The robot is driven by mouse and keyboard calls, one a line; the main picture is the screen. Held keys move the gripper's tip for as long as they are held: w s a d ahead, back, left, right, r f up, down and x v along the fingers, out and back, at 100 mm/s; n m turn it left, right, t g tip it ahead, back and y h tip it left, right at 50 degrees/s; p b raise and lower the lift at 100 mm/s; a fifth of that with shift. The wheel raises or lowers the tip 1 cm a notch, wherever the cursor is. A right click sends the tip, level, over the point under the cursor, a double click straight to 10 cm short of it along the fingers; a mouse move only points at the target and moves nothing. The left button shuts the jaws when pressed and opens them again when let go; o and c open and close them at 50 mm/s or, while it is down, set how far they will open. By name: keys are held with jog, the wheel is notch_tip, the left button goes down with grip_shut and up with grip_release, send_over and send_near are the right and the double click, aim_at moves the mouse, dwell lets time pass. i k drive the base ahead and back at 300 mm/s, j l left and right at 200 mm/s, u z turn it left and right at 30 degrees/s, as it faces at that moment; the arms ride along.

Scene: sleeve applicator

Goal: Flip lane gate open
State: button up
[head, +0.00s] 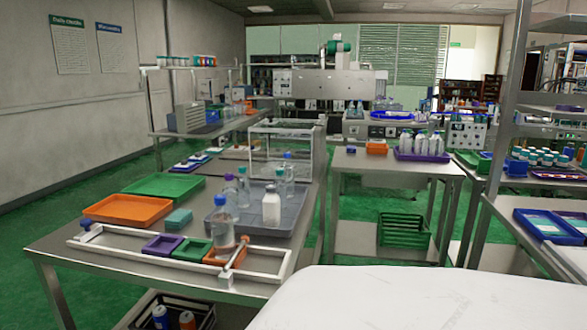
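A pale rail frame forming a long lane (150,262) lies along the front edge of the near left table. A thin pale bar with brownish ends, which looks like the lane gate (235,255), slants across the lane near its right end; I cannot tell whether it is latched. Inside the lane sit small purple (159,246), green (190,250) and orange (216,258) bins, left of the bar. A clear bottle with a blue cap (222,228) stands upright at the orange bin. My gripper is not in view.
Behind the lane are an orange tray (127,209), a green tray (165,186), a teal block (178,219) and a grey tray (252,224) holding several bottles, one white (271,208). A large white surface fills the lower right. Green floor lies between tables.

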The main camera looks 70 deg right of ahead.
aim_at(245, 240)
jog(key=z, duration=1.35)
